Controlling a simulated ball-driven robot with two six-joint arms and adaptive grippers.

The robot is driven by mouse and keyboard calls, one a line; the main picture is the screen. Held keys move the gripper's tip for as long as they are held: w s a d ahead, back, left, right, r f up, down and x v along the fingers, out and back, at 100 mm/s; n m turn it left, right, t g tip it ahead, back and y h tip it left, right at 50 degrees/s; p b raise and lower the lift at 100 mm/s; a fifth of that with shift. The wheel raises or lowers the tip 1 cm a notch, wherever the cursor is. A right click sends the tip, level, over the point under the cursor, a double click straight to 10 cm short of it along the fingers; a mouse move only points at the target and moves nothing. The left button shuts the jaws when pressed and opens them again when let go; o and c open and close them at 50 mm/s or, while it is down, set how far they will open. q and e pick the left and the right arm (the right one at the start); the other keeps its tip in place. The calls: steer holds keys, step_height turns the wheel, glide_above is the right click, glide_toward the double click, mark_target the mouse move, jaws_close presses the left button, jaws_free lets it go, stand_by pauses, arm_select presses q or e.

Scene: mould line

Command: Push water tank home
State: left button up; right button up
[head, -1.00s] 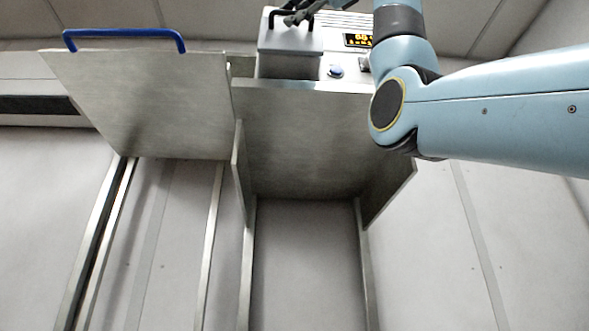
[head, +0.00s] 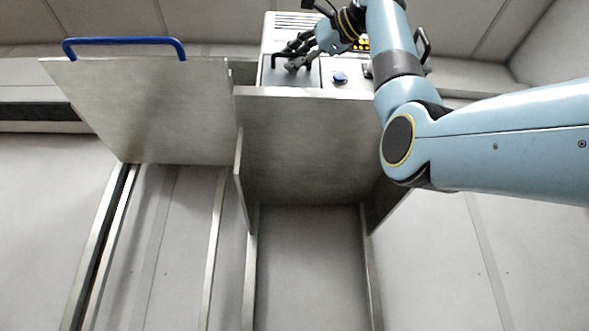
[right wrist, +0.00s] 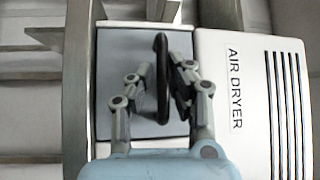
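The water tank is a grey box (head: 308,76) with a flat face in the air dryer's body, at the top centre of the head view. In the right wrist view its grey face (right wrist: 115,95) carries a black bar handle (right wrist: 162,100). A clear grip does not show. My left gripper is out of view.
The white air dryer (right wrist: 232,60) has vent slots on the right. A blue button (head: 340,78) is beside the tank. A metal panel with a blue handle (head: 125,43) stands at left. A metal plate (head: 305,145) is below the dryer, above rails.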

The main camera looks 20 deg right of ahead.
steer(key=o, duration=0.3)
steer(key=shift+w, duration=0.1)
steer(key=shift+d, duration=0.1)
steer(key=v, duration=1.2)
stand_by(0.4)
